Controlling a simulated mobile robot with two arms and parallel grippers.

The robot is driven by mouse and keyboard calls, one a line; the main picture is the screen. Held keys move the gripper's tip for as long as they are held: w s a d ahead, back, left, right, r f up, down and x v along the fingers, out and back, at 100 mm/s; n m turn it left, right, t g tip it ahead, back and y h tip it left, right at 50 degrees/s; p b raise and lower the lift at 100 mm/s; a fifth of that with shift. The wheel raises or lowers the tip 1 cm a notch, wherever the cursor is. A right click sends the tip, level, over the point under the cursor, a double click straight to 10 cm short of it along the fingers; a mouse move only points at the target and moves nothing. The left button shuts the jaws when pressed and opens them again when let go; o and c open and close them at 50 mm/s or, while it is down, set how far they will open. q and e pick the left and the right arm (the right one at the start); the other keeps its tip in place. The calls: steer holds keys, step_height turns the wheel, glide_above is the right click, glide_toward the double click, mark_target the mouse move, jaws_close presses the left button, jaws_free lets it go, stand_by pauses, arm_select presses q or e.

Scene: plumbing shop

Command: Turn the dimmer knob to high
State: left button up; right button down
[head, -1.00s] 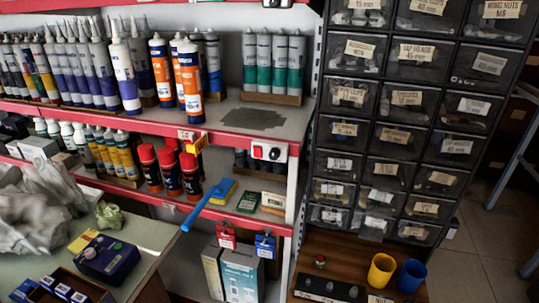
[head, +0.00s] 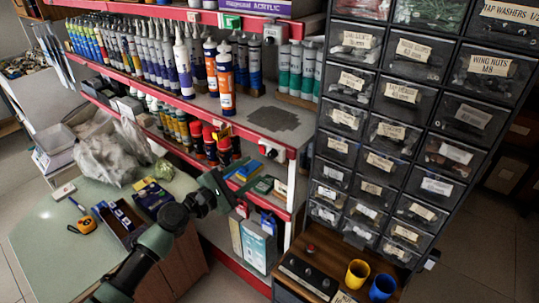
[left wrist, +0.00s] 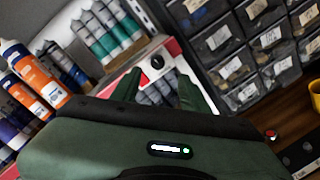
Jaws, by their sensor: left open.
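A round dark knob (head: 273,153) sits on a white plate on the red shelf edge, near the wall of drawers. In the left wrist view the black knob (left wrist: 157,62) shows beyond my fingers, roughly midway between them. I cannot read its setting. My left gripper (head: 228,181) is dark green, below and left of the knob in the head view. Its two fingers (left wrist: 156,88) are spread, with nothing between them, and look apart from the knob. My right gripper is not in view.
Caulk tubes (head: 226,78) and spray cans (head: 210,142) crowd the shelves. Drawers (head: 390,131) rise at the right. A panel with small knobs (head: 308,276) and a yellow cup (head: 356,273) stand on the wooden top. Another white box with a dark knob (head: 269,39) is on the upper shelf edge.

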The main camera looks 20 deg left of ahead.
mark_target(270, 156)
arm_select(q)
steer(key=x, duration=0.2)
steer(key=p+x, duration=0.1)
steer(key=x, duration=0.1)
steer(key=shift+w+a+r, duration=0.15)
steer(key=shift+w+a, duration=0.1)
steer(key=shift+w, duration=0.15)
steer(key=shift+x, duration=1.15)
steer(key=shift+w+d, duration=0.2)
steer(key=shift+d, duration=0.05)
steer(key=shift+w, duration=0.15)
jaws_close()
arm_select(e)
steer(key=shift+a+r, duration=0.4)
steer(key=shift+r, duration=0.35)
